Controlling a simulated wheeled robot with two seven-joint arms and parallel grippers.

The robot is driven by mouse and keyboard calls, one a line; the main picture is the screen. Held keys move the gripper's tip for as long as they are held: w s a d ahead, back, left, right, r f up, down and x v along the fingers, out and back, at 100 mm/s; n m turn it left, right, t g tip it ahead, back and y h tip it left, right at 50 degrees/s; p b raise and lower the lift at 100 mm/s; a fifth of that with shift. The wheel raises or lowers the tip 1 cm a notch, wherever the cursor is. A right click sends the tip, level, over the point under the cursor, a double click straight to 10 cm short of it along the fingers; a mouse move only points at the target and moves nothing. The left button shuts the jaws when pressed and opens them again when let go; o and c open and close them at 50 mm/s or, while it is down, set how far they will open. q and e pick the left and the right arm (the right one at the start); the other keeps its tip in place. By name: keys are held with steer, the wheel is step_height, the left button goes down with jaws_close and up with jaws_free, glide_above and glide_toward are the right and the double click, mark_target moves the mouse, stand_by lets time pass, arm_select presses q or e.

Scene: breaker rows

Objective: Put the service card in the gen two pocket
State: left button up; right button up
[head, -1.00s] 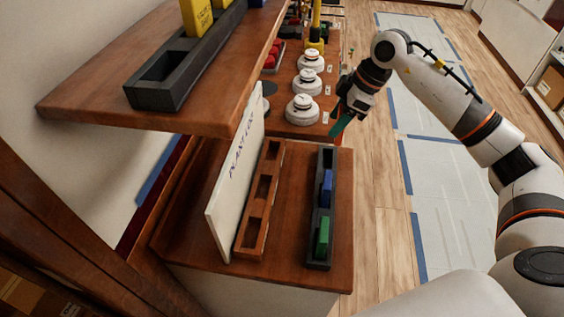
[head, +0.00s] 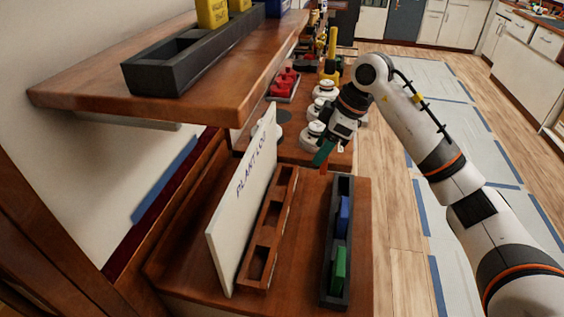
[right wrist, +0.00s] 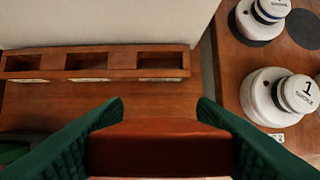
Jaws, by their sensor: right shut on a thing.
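My right gripper (head: 322,157) has green fingers and is shut on a red-brown flat piece, taken to be the service card (right wrist: 160,148). The card lies between both fingers in the right wrist view and is held in the air. A wooden rack (head: 244,281) with three open, empty pockets stands on the lower counter, left of the gripper. In the right wrist view the rack (right wrist: 120,73) is ahead of the fingers, apart from the card. Its pale labels are too small to read, so I cannot tell which pocket is gen two. My left gripper is not in view.
A white lettered board (head: 243,195) stands behind the rack. A black tray (head: 333,301) holds a blue block (head: 343,217) and a green block (head: 339,268). White round detectors (right wrist: 272,97) stand beside the gripper. A shelf (head: 215,103) with a black holder overhangs at upper left.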

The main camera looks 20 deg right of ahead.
steer(key=p, duration=0.1)
glide_above(276, 175)
steer(key=s+d, duration=0.1)
steer(key=d, duration=0.1)
step_height(276, 175, down, 4)
steer(key=shift+a+r, duration=0.1)
steer(key=shift+a, duration=0.05)
steer(key=x, duration=0.2)
steer(key=p+x, duration=0.1)
steer(key=shift+s+d, duration=0.2)
steer(key=shift+d, duration=0.05)
steer(key=shift+f, duration=0.25)
steer(key=shift+f, duration=0.1)
steer(key=o, duration=1)
steer(key=shift+c, duration=0.2)
